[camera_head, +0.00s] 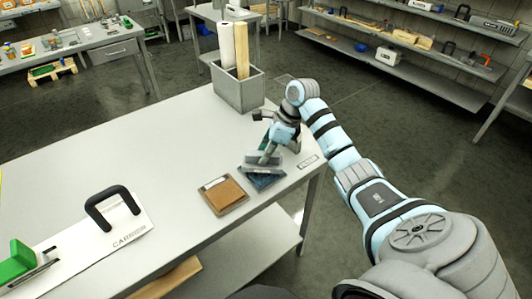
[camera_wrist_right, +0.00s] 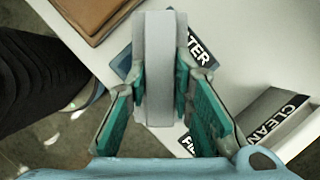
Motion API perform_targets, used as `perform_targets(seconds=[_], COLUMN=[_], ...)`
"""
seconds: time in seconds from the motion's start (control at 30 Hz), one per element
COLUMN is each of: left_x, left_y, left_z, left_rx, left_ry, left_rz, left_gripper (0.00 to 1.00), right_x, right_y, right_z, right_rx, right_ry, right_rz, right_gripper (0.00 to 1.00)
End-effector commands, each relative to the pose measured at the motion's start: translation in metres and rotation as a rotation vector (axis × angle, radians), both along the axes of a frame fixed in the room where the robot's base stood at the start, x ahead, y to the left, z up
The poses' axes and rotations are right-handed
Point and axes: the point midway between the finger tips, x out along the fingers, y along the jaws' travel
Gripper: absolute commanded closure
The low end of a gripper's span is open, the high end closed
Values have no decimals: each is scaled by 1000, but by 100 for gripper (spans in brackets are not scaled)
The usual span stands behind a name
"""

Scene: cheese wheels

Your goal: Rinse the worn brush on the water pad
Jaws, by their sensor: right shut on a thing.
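My right gripper (camera_head: 270,147) is at the right end of the table, pointing down. It is shut on the worn brush (camera_head: 262,160), a grey block that also shows between the teal fingers in the right wrist view (camera_wrist_right: 159,60). The brush is over the dark blue water pad (camera_head: 266,182), covering part of it. I cannot tell whether its underside touches the pad. In the right wrist view, part of the pad's label (camera_wrist_right: 200,50) reads "TER". The bristles are hidden. My left gripper is not in view.
A brown pad (camera_head: 226,194) lies beside the water pad. A grey bin (camera_head: 238,92) with upright rolls stands behind. A "CLEAN" label (camera_wrist_right: 279,119) is close to the right fingers. A carrier with a black handle (camera_head: 112,208) lies left. The middle of the table is clear.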

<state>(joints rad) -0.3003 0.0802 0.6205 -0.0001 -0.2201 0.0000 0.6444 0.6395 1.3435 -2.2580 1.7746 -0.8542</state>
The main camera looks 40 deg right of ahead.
Motion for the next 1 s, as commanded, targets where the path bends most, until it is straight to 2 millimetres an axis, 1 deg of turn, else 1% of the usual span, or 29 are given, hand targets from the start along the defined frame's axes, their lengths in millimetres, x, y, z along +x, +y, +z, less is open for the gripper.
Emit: perform_targets(seconds=[0.43,0.53,1.0], left_x=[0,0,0], left_y=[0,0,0], left_z=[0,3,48], left_rx=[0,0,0], left_ry=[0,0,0], left_rz=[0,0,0], left_gripper=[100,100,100], right_x=[-1,-1,0], right_y=[0,0,0], right_z=[-1,3,61], right_rx=[1,0,1], right_ry=[4,3,1], right_rz=[0,0,0], right_gripper=[100,100,100])
